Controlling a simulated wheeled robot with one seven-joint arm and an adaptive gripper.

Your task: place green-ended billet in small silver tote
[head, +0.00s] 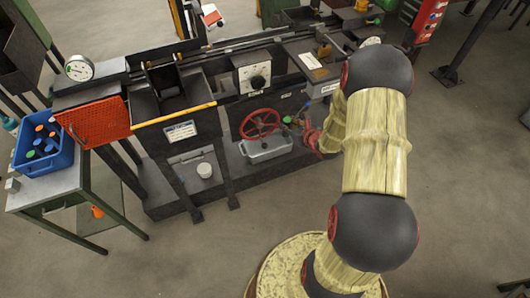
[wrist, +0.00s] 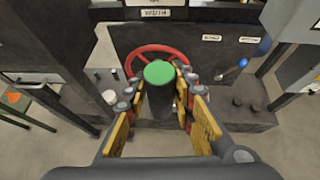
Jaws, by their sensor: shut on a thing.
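The green-ended billet (wrist: 159,72) stands out in the wrist view as a dark cylinder with a bright green end facing the camera. My gripper (wrist: 158,90) is shut on it, with the fingers on both sides. In the head view a small green spot, likely the billet's end (head: 287,120), shows beside my gripper (head: 300,124), which is partly hidden by my arm. The small silver tote (head: 268,154) sits on the low shelf below the red handwheel, left of my gripper. I cannot make the tote out in the wrist view; the billet and fingers block the middle.
The red handwheel (head: 260,124) is mounted above the tote and close to it. A white cup (head: 205,170) stands on the low shelf to the left. The floor in front is clear.

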